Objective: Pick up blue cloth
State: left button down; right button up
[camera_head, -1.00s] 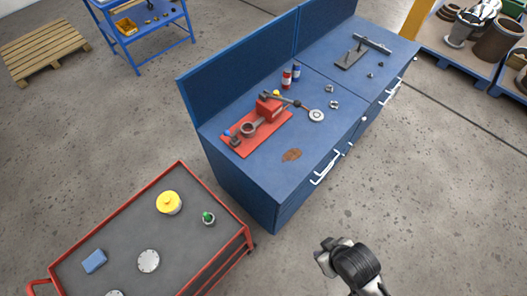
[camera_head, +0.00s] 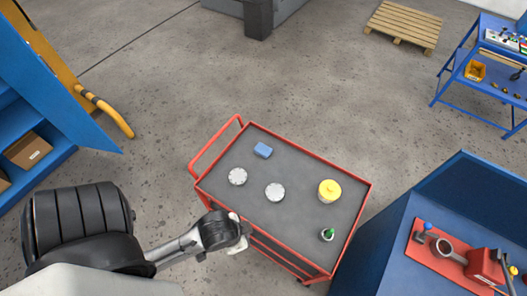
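The blue cloth (camera_head: 263,150) is a small folded block lying flat near the far left corner of the red cart's grey top (camera_head: 290,231). My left gripper (camera_head: 238,246) is at the end of the arm from the lower left. It is beside the cart's near left edge, well short of the cloth. Its fingers are small and partly hidden by the wrist, so I cannot tell whether they are open. My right gripper is not in view.
A blue workbench (camera_head: 412,228) stands at the right.

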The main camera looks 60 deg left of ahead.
pick_arm(q)
jog(key=c, duration=1.9)
grip_release()
jog(key=shift+d, duration=0.2)
jog(key=o, duration=1.8)
jog(key=shift+a, duration=0.2)
jog(key=shift+o, duration=0.4)
jog(key=shift+d, duration=0.1)
